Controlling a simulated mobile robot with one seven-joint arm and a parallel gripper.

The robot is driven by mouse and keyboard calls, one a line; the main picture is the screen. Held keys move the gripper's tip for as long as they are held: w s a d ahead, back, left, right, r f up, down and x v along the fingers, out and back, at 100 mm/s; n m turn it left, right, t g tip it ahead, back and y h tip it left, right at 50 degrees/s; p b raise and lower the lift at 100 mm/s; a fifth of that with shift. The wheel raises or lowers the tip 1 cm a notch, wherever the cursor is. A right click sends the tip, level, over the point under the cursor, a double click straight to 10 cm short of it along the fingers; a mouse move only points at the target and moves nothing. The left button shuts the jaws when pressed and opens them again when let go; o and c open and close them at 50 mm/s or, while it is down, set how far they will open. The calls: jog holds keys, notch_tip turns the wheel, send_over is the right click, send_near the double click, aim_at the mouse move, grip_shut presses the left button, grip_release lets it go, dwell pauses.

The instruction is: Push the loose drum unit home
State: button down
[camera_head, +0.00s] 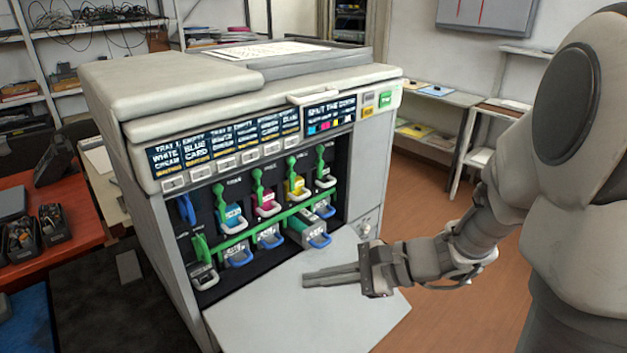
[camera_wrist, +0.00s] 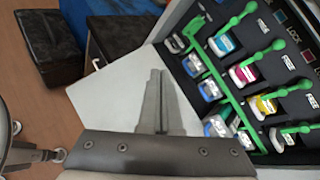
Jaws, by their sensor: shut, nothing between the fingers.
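The printer's front is open, with a lower row of grey drum units with blue handles. The third drum unit from the left (camera_head: 306,232) sticks out further than its neighbours (camera_head: 238,256) (camera_head: 270,238); it also shows in the wrist view (camera_wrist: 216,127), at the right of my fingers. My gripper (camera_head: 306,277) is shut and empty, its fingers level above the lowered front door (camera_head: 300,315) and pointing left. It is apart from the drum units, in front of and below them. In the wrist view my gripper's fingertips (camera_wrist: 158,76) lie over the door.
Above the drums are cyan (camera_head: 232,219), magenta (camera_head: 266,204) and yellow (camera_head: 297,187) toner cartridges with green levers. A green bar (camera_head: 250,234) runs between the rows. A red table (camera_head: 50,230) stands at left. The door surface is clear.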

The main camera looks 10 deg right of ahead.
jog(key=w+d+f+m+t+b, duration=0.1)
jog(key=w+d+f+m+t, duration=0.45)
jog(key=w+m, duration=0.2)
jog(key=m+t+h, duration=0.3)
jog(key=m+t, duration=0.1)
jog(key=m, duration=0.2)
send_near(317, 236)
jog(key=shift+w+a+f+n+g+b, duration=0.25)
jog(key=shift+w+a+f+b, duration=0.2)
jog(key=shift+w+f+b, duration=0.4)
jog(key=shift+w+a+r, duration=0.2)
jog(key=shift+r, duration=0.05)
